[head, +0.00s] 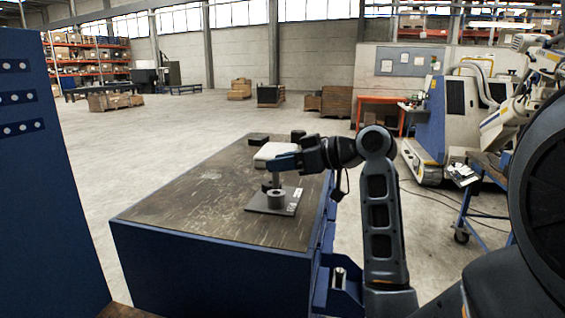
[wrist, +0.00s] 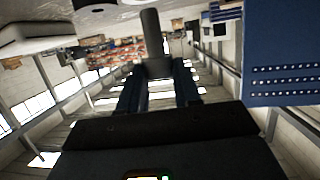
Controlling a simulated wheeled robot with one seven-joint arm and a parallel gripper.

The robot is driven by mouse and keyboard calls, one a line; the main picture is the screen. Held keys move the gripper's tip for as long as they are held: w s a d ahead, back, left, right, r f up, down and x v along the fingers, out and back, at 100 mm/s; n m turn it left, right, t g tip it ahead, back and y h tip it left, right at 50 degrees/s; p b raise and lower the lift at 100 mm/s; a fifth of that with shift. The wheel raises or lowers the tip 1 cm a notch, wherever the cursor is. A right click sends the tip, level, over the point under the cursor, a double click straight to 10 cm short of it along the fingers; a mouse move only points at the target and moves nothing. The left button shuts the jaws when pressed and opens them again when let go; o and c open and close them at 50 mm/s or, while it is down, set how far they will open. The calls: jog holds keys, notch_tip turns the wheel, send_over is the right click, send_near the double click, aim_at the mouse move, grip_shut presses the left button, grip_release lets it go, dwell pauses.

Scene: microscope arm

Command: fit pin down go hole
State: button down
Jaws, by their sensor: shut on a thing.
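My gripper (head: 276,163) is over the blue workbench, pointing left in the head view, with its blue fingers shut on a grey pin (head: 276,180). In the wrist view the pin (wrist: 152,35) is a plain round shaft with a wider head (wrist: 156,68) between the two fingertips (wrist: 157,85). In the head view the pin hangs down, roughly upright, just above or behind a grey round collar (head: 277,199) with a hole. The collar stands on a flat metal plate (head: 290,208). I cannot tell whether the pin's lower end touches the collar or is over the hole.
A white box (head: 270,152) lies behind the gripper on the worn bench top (head: 185,205). Small dark blocks (head: 257,139) sit at the far edge. The left of the bench is clear. A blue holder (head: 338,288) is on the bench's right side.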

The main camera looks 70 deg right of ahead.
jog(key=shift+f+b, duration=1.4)
jog(key=shift+f, duration=0.6)
jog(key=c, duration=0.7)
grip_release()
jog(key=d+v, duration=0.1)
jog(key=v, duration=0.6)
jog(key=shift+s+a+r+b, duration=0.15)
jog(key=shift+s+a+b, duration=0.3)
jog(key=shift+a, duration=0.1)
